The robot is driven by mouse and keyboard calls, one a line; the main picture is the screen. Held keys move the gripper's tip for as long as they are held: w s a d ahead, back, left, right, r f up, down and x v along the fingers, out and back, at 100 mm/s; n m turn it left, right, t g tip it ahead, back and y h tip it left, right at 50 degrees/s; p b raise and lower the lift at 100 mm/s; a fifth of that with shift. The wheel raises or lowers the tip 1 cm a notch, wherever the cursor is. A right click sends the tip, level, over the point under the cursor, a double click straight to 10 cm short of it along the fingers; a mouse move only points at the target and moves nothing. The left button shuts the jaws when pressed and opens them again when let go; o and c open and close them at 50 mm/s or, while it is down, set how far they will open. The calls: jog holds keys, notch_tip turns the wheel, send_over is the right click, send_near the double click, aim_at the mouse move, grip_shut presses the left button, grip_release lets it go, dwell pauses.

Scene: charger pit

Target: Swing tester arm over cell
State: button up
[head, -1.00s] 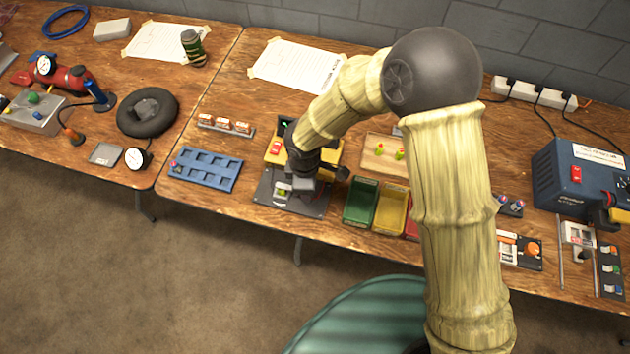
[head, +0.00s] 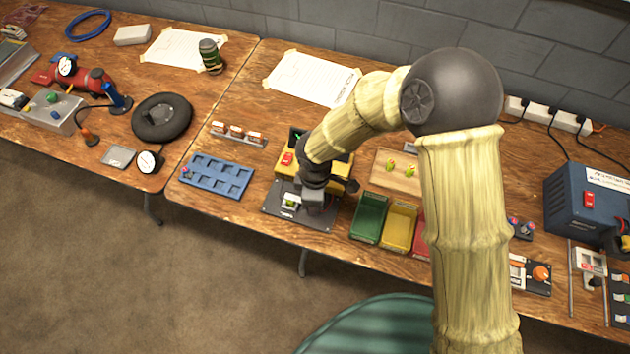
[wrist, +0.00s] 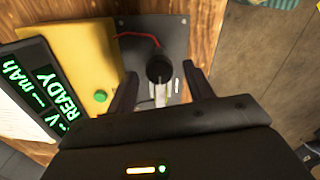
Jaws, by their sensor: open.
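The tester is a yellow box (head: 343,166) with a black base plate (head: 325,216) in front of it. In the wrist view its yellow body (wrist: 80,50) has a green button and a green display (wrist: 50,85) reading READY. My gripper (head: 313,205) is over the plate, pointing down. In the wrist view my open gripper (wrist: 160,78) has one finger on each side of a round black knob (wrist: 159,67). A pale strip shows below the knob; I cannot tell whether it is the arm or the cell. A small pale block (head: 290,202) sits on the plate's left side.
A blue slotted tray (head: 215,176) lies left of the plate. Green (head: 368,217) and yellow (head: 398,226) bins stand close on the right. A wooden tray (head: 382,172) is behind them. A rack of cells (head: 238,135) stands behind the blue tray.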

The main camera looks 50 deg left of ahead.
notch_tip(320, 180, up, 17)
dwell(0.4)
dwell(0.5)
jog(key=w+d+r+m+p, duration=0.1)
jog(key=w+d+m, duration=0.55)
jog(key=d, duration=0.35)
jog(key=w+d+r+m+p, duration=0.1)
jog(key=w+d+r+m, duration=0.1)
jog(key=w+d+m, duration=0.5)
jog(key=d+r+m+t+p, duration=0.1)
jog(key=d+m, duration=1.1)
jog(key=d, duration=1.5)
jog(key=shift+w+d+r+t+p, duration=0.15)
jog(key=shift+w+r+t+p, duration=0.15)
jog(key=shift+r+t, duration=0.4)
jog(key=shift+s+f+m, duration=0.1)
jog(key=shift+m, duration=0.15)
